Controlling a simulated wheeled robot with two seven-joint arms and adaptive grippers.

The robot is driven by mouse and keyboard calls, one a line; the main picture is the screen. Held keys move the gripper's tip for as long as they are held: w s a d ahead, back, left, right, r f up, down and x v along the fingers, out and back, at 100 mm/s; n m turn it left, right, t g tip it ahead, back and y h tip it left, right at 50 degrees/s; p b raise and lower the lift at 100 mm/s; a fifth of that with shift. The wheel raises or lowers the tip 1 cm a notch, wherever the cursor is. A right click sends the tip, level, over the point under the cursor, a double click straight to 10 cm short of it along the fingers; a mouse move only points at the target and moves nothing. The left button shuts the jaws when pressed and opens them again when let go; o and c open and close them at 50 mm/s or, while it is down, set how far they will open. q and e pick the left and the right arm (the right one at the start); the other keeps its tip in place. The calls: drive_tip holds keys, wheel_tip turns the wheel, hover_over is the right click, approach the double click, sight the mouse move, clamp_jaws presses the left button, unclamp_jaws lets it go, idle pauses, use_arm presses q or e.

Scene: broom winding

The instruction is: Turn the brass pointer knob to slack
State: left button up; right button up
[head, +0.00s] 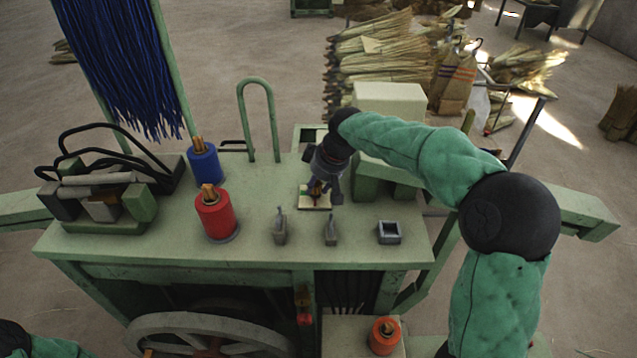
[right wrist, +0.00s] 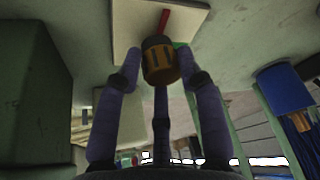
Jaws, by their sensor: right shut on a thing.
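The brass pointer knob (right wrist: 160,62) shows in the right wrist view, with dark marks on its side. It sits on a cream plate (right wrist: 127,28), which also shows on the green bench in the head view (head: 312,203). A red strip (right wrist: 164,20) runs from the knob across the plate, and a bit of green shows beside the knob. My right gripper (right wrist: 165,72) is shut on the knob, one fingertip on each side. In the head view the right gripper (head: 322,190) comes down over the plate and hides most of the knob. My left gripper is out of view.
The green bench (head: 130,235) carries a red spool (head: 216,216), a blue spool (head: 204,163), two small grey levers (head: 280,228) and a square grey socket (head: 389,232). A green hoop (head: 257,120) stands behind. Green blocks lie under my right forearm.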

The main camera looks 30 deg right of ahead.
drive_tip(key=shift+w+r, duration=0.15)
drive_tip(key=shift+r, duration=0.05)
drive_tip(key=o, duration=1.1)
drive_tip(key=shift+a, duration=0.1)
drive_tip(key=shift+w+a, duration=0.1)
drive_tip(key=shift+a, duration=0.05)
drive_tip(key=shift+s+d+r, duration=0.2)
drive_tip(key=shift+r, duration=0.05)
drive_tip(key=v, duration=1.1)
drive_tip(key=shift+s+a+r, duration=0.15)
